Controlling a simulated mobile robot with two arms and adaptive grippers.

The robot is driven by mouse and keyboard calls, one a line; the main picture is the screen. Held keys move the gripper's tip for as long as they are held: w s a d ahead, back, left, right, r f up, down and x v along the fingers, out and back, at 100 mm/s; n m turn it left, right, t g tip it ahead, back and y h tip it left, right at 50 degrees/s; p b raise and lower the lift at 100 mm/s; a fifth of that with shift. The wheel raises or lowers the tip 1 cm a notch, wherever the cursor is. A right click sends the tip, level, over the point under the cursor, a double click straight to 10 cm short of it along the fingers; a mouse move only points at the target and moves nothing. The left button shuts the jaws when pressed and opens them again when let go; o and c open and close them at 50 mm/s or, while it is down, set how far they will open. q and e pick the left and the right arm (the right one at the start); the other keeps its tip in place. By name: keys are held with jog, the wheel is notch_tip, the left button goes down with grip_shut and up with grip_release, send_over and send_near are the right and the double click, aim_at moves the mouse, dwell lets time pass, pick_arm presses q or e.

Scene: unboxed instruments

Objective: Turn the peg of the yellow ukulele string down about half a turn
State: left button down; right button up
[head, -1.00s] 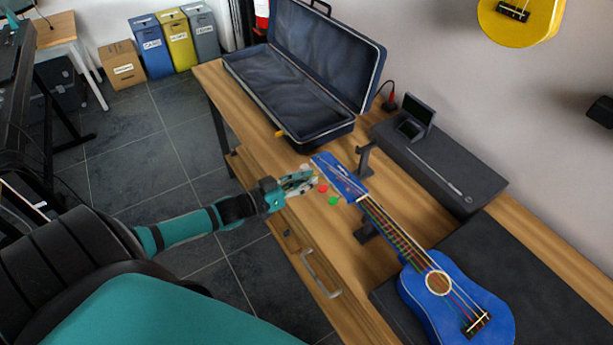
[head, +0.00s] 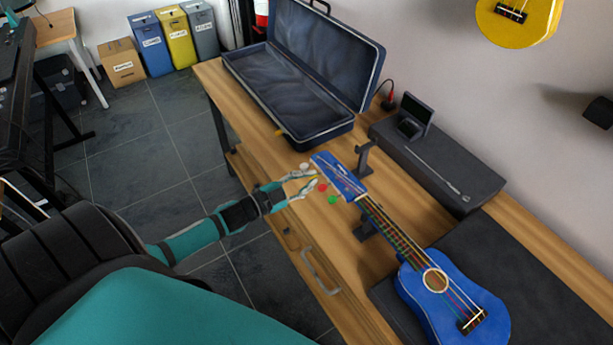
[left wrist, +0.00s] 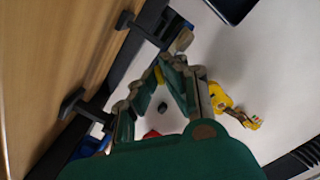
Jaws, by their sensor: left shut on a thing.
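The blue ukulele (head: 437,282) lies on the workbench, its headstock (head: 338,176) pointing to the upper left in the head view. Coloured pegs stand out along the headstock's near side: white (head: 304,167), red (head: 322,187) and green (head: 332,200). The yellow peg (head: 314,178) sits between white and red. My left gripper (head: 312,180) is at this peg, its fingers closed around it. In the left wrist view, yellow (left wrist: 160,76) shows between the fingertips, partly hidden by them. My right gripper is not in view.
The open dark case (head: 290,85) stands on the bench (head: 335,255) behind the headstock. A neck stand (head: 363,160) is close by the headstock. A dark raised block (head: 450,165) lies along the wall. A yellow ukulele (head: 515,20) hangs on the wall.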

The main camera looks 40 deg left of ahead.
pick_arm(q)
jog(key=m+b, duration=0.1)
jog(key=m, duration=0.3)
jog(key=shift+f, duration=0.15)
jog(key=m+b, duration=0.2)
jog(key=m, duration=0.3)
jog(key=shift+m+t, duration=0.3)
jog(key=shift+t, duration=0.1)
jog(key=c, duration=1.5)
grip_release()
jog(key=shift+o, duration=0.2)
jog(key=shift+s+a, duration=0.1)
jog(key=shift+s, duration=0.25)
jog(key=v, duration=1.1)
jog(key=shift+s+r, duration=0.2)
